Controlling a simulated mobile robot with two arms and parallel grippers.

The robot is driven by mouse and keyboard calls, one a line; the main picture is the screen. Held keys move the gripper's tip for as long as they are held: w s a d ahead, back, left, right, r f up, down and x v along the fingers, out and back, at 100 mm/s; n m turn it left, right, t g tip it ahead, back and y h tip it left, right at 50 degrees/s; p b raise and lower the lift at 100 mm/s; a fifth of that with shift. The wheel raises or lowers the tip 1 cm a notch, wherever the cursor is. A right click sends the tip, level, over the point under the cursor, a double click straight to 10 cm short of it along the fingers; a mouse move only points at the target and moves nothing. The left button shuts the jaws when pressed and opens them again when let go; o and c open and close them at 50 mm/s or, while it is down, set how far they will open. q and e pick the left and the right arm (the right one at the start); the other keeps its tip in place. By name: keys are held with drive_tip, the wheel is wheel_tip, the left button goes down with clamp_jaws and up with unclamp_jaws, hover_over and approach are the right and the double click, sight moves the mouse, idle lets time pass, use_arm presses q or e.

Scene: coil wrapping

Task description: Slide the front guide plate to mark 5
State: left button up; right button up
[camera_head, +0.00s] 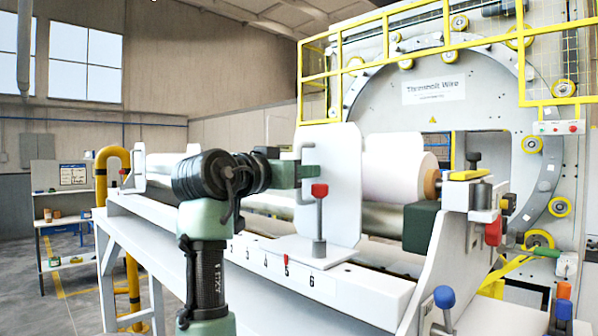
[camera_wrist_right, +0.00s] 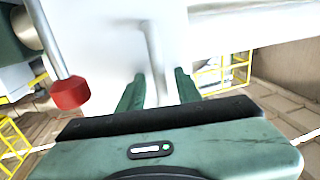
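The front guide plate (camera_head: 340,200) is an upright white plate on a flat foot (camera_head: 300,249), standing on the white rail ahead of the white roll. The rail's scale shows numbers, with a red mark (camera_head: 286,258) by the 5 and the 6 to its right. A lever with a red knob (camera_head: 319,190) stands upright on the foot; its knob (camera_wrist_right: 70,93) also shows in the right wrist view. My right gripper (camera_head: 308,172) is at the plate's handle. In the right wrist view its fingers (camera_wrist_right: 160,78) are apart, with the grey handle bar (camera_wrist_right: 153,45) between them and gaps showing. My left gripper is out of view.
A white roll (camera_head: 392,168) lies behind the plate. The ring machine (camera_head: 433,93) with yellow rails stands at the back right. Another white guide plate (camera_head: 139,165) is at the rail's far left. A yellow post (camera_head: 130,240) and shelves stand left.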

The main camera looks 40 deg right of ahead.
drive_tip(key=shift+a, duration=0.1)
drive_tip(key=shift+a+b, duration=0.3)
drive_tip(key=shift+a, duration=0.05)
drive_tip(key=b+v, duration=0.3)
drive_tip(key=v, duration=0.4)
drive_tip(key=shift+s+d, duration=0.1)
